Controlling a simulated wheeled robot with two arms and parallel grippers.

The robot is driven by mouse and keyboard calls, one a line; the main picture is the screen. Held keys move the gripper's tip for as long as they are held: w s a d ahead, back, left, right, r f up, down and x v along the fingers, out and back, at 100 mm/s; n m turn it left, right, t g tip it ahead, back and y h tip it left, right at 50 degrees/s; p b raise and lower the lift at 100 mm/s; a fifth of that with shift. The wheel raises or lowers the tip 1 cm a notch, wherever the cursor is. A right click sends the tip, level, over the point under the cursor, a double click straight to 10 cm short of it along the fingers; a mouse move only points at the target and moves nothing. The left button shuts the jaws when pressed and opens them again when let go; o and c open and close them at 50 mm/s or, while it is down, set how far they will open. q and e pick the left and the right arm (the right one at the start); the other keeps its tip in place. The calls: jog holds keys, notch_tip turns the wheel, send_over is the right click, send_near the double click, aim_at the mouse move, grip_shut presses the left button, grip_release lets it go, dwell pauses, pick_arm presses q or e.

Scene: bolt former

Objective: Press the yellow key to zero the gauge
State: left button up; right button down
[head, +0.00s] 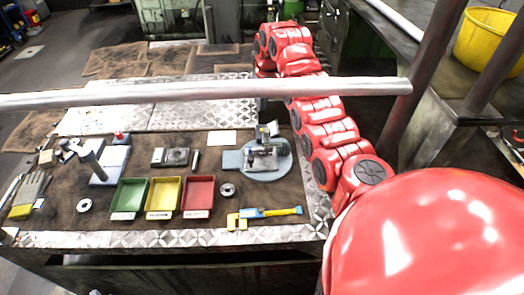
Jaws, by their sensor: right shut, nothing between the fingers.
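A small measuring device (262,160) stands on a round pale base (281,170) at the right of the bench. Small yellow bits show near its top, but I cannot tell which is the yellow key. My right arm reaches up the right side and bends back behind a long metal bar. My right gripper (264,133) appears small at the device's upper part, shut and empty. I cannot tell whether its tips touch the device. My left gripper is not in view.
Green (129,197), yellow (164,196) and red (198,195) trays stand mid-bench. A blue and yellow tool (270,212) lies in front of the device. A grey post stand (93,160) is at left. The long bar (200,92) crosses the view.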

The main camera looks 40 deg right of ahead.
jog(key=s+a+b, duration=0.2)
jog(key=s+a, duration=0.1)
jog(key=s, duration=0.2)
jog(key=shift+s+a, duration=0.3)
jog(key=shift+s, duration=0.05)
dwell(0.3)
